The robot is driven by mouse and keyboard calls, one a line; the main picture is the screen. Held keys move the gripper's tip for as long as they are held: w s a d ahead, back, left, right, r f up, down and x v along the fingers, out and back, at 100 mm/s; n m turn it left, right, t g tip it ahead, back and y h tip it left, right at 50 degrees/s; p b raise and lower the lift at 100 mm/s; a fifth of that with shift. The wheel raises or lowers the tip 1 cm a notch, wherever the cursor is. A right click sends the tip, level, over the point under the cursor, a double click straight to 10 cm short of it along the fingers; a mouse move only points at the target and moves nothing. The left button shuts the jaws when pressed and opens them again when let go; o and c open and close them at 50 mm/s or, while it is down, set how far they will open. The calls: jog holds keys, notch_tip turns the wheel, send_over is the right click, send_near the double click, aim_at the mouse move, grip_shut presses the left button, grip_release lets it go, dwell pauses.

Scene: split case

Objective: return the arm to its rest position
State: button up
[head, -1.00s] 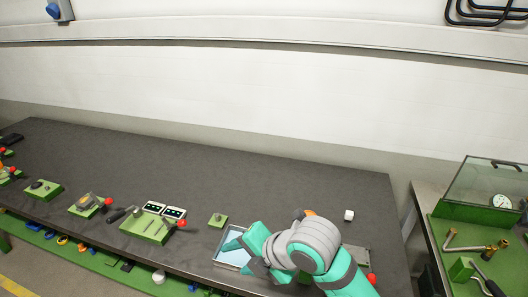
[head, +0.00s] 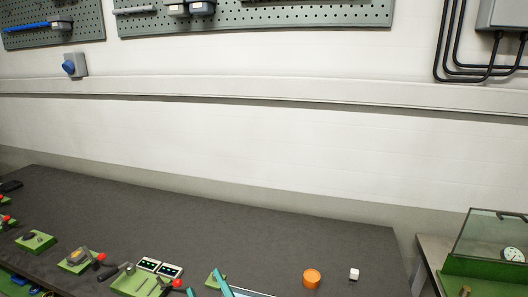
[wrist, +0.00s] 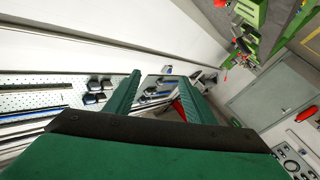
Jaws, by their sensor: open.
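My gripper (wrist: 160,77) shows in the wrist view as two green fingers standing well apart. It is open, and nothing is seen held between them; the wall, a pegboard and other distant things show beyond. In the head view, teal slivers that look like my gripper's fingers (head: 206,288) poke up at the bottom edge, in front of the bench. The rest of my arm is out of the head view.
The dark bench (head: 200,222) has a clear back half. An orange cylinder (head: 312,279) and a white cube (head: 354,274) stand at its front right. Green fixtures (head: 75,262) line the front left. A glass-covered case (head: 490,240) stands at the right.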

jog(key=s+d+f+m+h, duration=0.3)
jog(key=s+f+m+h, duration=0.25)
jog(key=s+f, duration=0.3)
jog(key=s+d+f+m+h, duration=0.4)
jog(key=s+f+m, duration=0.25)
jog(key=f, duration=0.35)
jog(key=s+d+f, duration=0.2)
jog(key=s+d, duration=0.1)
jog(key=s, duration=0.7)
jog(key=s+d+f+n+g, duration=0.1)
jog(key=s+d+f, duration=0.1)
jog(key=s, duration=0.8)
jog(key=shift+s+d, duration=0.25)
jog(key=shift+d, duration=0.3)
